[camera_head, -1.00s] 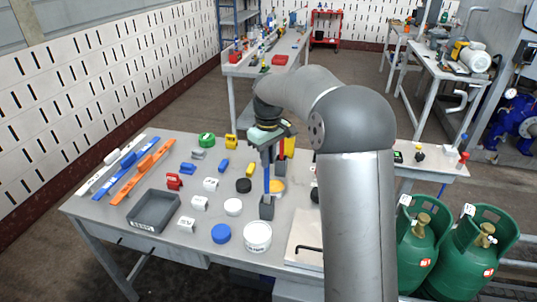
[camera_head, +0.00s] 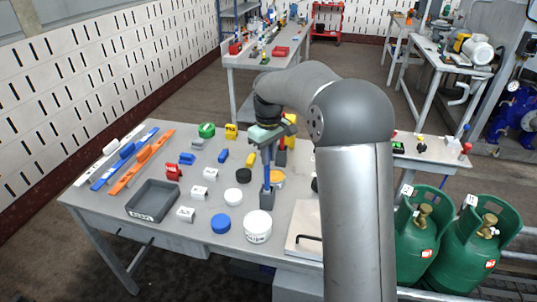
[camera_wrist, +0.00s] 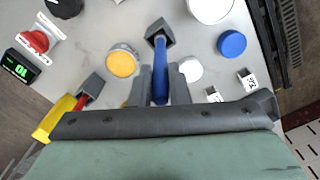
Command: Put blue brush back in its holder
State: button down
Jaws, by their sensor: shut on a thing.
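The blue brush (camera_head: 268,171) stands roughly upright, with its blue shaft also in the wrist view (camera_wrist: 160,60). My gripper (camera_head: 268,150) is shut on this shaft, one finger on each side, as the wrist view shows (camera_wrist: 161,85). The dark grey holder (camera_head: 266,199) stands on the table directly below the brush. It also shows at the top middle of the wrist view (camera_wrist: 160,31). The brush's lower end meets the holder's top. How deep it sits inside, I cannot tell.
A yellow and red brush (camera_wrist: 62,112) stands in a second grey holder (camera_wrist: 90,84) close by. A white tub (camera_head: 257,227), a blue cap (camera_head: 220,223) and an orange-yellow disc (camera_wrist: 122,62) are near. A grey tray (camera_head: 152,201) lies left. Gas cylinders (camera_head: 422,232) stand right.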

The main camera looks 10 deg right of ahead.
jog(key=shift+f, duration=0.6)
jog(key=c, duration=1.3)
grip_release()
notch_tip(320, 180, up, 17)
jog(key=s+f+m, duration=0.2)
jog(key=s+f, duration=0.4)
jog(key=s, duration=0.5)
jog(key=s+f+m, duration=0.2)
jog(key=s+f, duration=0.3)
jog(key=s, duration=0.7)
jog(key=s+f+m, duration=0.2)
jog(key=s+f, duration=0.4)
jog(key=s, duration=0.5)
jog(key=shift+s+a+f, duration=0.15)
jog(key=shift+a+f, duration=0.2)
jog(key=shift+a, duration=0.05)
